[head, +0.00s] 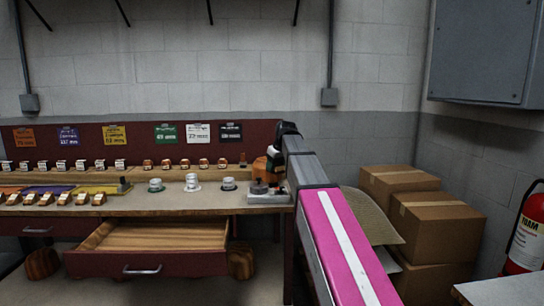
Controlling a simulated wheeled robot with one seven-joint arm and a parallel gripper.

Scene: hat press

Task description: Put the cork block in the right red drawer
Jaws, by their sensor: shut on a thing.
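The right red drawer (100,264) is pulled out under the bench. Its bare wooden inside shows empty, and its grey handle faces me. My gripper (273,180) is at the far end of my arm, low over the right end of the bench top, to the right of and above the open drawer. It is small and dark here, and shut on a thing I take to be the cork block. The block is not clearly seen, as my wrist and the clutter around it cover it.
Another red drawer (38,230) at the left is shut. Several small knobs and grey-white pieces stand on the bench top (140,204). A grey base (268,199) sits at its right end. Cardboard boxes (440,230) and a fire extinguisher (527,232) stand at the right.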

